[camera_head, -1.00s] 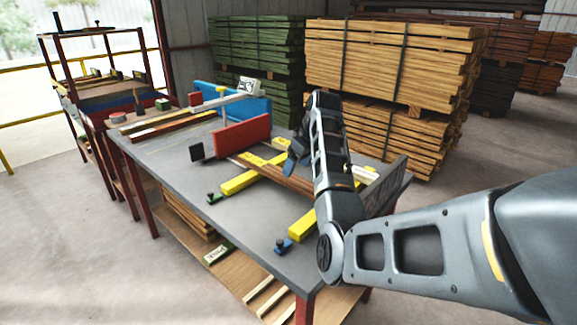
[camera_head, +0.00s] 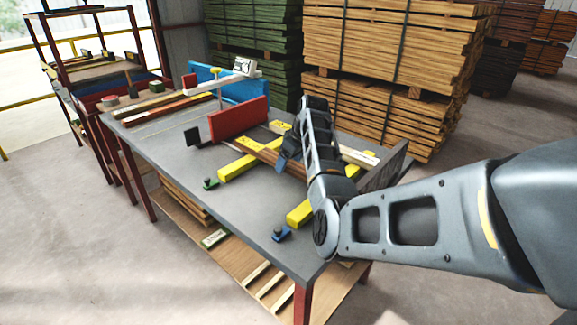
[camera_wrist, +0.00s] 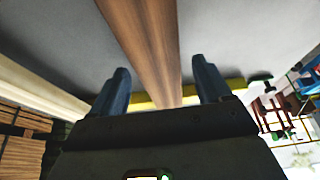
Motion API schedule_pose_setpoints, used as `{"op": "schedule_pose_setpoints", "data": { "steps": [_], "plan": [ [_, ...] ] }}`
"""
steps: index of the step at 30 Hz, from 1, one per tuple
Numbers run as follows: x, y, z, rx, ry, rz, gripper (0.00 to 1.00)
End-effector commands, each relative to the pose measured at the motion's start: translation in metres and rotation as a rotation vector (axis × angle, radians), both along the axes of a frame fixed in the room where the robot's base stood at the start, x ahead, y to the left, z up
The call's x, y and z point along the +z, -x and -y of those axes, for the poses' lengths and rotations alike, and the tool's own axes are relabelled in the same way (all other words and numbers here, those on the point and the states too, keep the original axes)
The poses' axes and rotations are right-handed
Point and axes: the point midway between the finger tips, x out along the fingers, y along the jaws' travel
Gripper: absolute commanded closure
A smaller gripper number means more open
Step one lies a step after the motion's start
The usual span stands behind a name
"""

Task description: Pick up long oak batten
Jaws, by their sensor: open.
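A brown wooden batten (camera_wrist: 147,40) runs lengthwise between the fingers of my gripper (camera_wrist: 160,66) in the wrist view. The fingers are open, one on each side of it, and I see no clear contact. A paler batten (camera_wrist: 40,84) lies to the left, outside the fingers. In the head view my gripper (camera_head: 287,152) is low over the grey table, and my arm hides part of the battens. The brown batten (camera_head: 287,167) shows there beside the yellow supports. I cannot tell by label which batten is the oak one.
Yellow bars (camera_head: 238,167) with small clamps lie across the grey table (camera_head: 180,150). A red block (camera_head: 239,119) stands upright behind them. A dark upright plate (camera_head: 388,166) is at the right edge. Stacked lumber (camera_head: 390,50) is behind. The table's front left is clear.

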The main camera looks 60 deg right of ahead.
Motion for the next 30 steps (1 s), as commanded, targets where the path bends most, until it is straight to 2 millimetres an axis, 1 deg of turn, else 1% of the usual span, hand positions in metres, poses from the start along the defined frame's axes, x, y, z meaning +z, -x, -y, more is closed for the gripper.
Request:
{"op": "schedule_pose_setpoints", "data": {
  "steps": [4,27,28,30],
  "plan": [
    [0.0003,0.0,0.0001,0.0,0.0,0.0,0.22],
    [0.0005,0.0002,0.0001,0.0,0.0,0.0,0.96],
    [0.0005,0.0002,0.0001,0.0,0.0,0.0,0.99],
    [0.0018,-0.0002,0.0005,0.0,0.001,0.002,1.0]
  ]
}}
